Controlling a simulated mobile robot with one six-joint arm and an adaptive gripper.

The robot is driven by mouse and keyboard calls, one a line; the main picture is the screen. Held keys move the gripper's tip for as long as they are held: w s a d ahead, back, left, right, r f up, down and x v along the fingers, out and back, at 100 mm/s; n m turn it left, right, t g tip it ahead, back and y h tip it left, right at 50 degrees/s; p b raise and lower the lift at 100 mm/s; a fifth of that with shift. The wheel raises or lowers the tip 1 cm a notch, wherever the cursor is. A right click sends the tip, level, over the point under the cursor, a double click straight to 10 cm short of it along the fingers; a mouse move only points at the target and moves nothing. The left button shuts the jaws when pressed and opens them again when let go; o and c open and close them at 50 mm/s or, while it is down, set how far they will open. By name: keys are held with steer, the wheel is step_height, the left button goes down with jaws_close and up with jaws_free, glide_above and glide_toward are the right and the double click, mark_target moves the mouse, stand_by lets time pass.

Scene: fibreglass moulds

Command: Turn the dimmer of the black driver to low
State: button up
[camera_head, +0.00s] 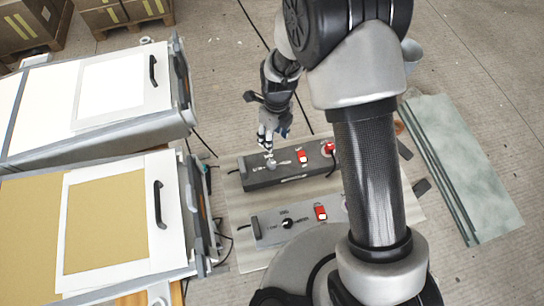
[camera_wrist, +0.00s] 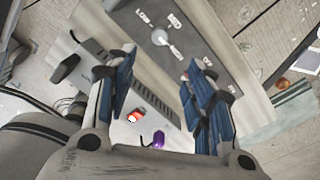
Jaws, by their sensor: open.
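The black driver (camera_head: 290,178) is a long dark box on the board, right of the moulds in the head view. It also fills the upper middle of the wrist view (camera_wrist: 192,42). Its dimmer is a pale round knob (camera_wrist: 160,37) with a light pointer, and it shows small in the head view (camera_head: 270,162). My gripper (camera_head: 268,138) is just above the knob's end of the driver. In the wrist view its blue-padded fingers (camera_wrist: 160,60) are apart and empty, with the knob beyond the gap between their tips.
A grey driver (camera_head: 265,232) with a black knob (camera_head: 287,224) and red switch (camera_head: 320,213) lies nearer. The black driver carries a red switch (camera_head: 302,157). White-framed moulds (camera_head: 172,220) stand left. A greenish sheet (camera_head: 462,165) lies right, with bare floor around it.

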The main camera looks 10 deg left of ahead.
mark_target(272, 163)
steer(key=f+b, duration=0.1)
steer(key=f, duration=0.4)
steer(key=f+b, duration=0.1)
steer(key=f, duration=0.5)
steer(key=f+b, duration=0.1)
steer(key=f, duration=0.4)
steer(key=shift+s+a+f, duration=0.25)
steer(key=shift+s+f, duration=0.1)
steer(key=shift+s, duration=0.05)
steer(key=shift+c, duration=0.5)
steer(key=c, duration=1)
